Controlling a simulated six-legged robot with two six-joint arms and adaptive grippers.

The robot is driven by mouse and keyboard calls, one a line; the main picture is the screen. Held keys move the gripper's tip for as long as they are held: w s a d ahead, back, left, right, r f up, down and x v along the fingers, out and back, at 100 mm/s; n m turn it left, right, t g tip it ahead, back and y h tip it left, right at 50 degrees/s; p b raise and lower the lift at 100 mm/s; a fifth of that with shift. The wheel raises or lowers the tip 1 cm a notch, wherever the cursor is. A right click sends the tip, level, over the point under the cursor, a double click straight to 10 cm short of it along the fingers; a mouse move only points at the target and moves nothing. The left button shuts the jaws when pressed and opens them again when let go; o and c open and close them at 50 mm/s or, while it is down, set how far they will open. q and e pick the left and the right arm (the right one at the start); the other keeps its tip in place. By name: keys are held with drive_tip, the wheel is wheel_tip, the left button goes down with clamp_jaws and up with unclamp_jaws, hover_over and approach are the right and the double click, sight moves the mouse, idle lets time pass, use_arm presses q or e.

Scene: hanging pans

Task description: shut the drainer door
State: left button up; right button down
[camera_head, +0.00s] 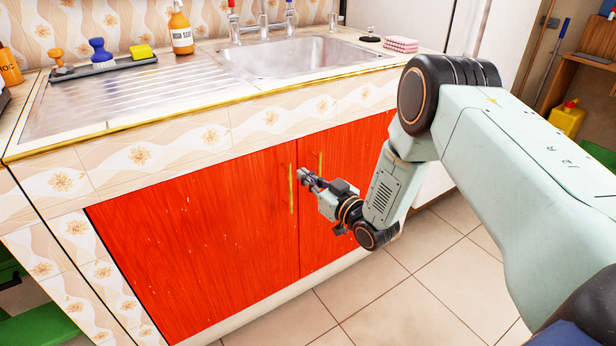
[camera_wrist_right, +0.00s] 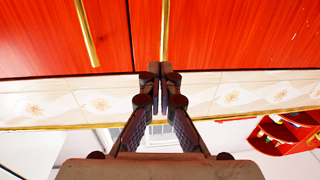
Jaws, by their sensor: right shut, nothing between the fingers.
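The drainer door, the wide left red door (camera_head: 200,235), is under the ribbed drainer. It looks flush or nearly flush with the cabinet front; a small gap cannot be ruled out. Its brass bar handle (camera_head: 291,188) is upright near its right edge. My right gripper (camera_head: 304,176) is shut and empty in front of the seam, close to that handle. In the right wrist view the shut fingertips (camera_wrist_right: 160,70) line up with the handle (camera_wrist_right: 165,30); whether they touch the door is unclear. My left gripper is not in view.
The right red door (camera_head: 345,165) looks shut, with its own brass handle (camera_head: 320,163). Above are the patterned counter front (camera_head: 270,118), the steel drainer (camera_head: 140,95) and the sink (camera_head: 300,58). Clear tiled floor (camera_head: 400,300) lies in front.

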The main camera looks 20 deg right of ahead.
drive_tip(key=d+p+v, duration=0.1)
drive_tip(key=p+v, duration=0.3)
drive_tip(key=v, duration=0.6)
drive_tip(key=s+a+f+m+g+h, duration=0.3)
drive_tip(key=s+f+g, duration=0.5)
drive_tip(key=s+f, duration=0.4)
drive_tip(key=s+a+g+p, duration=0.1)
drive_tip(key=s+g, duration=0.3)
drive_tip(key=s, duration=0.8)
drive_tip(key=s+a+r+g+h+p, duration=0.1)
drive_tip(key=s+g, duration=0.4)
drive_tip(key=s, duration=0.7)
drive_tip(key=shift+s+a+r+h+p, duration=0.3)
drive_tip(key=shift+a+p, duration=0.4)
drive_tip(key=shift+a, duration=0.55)
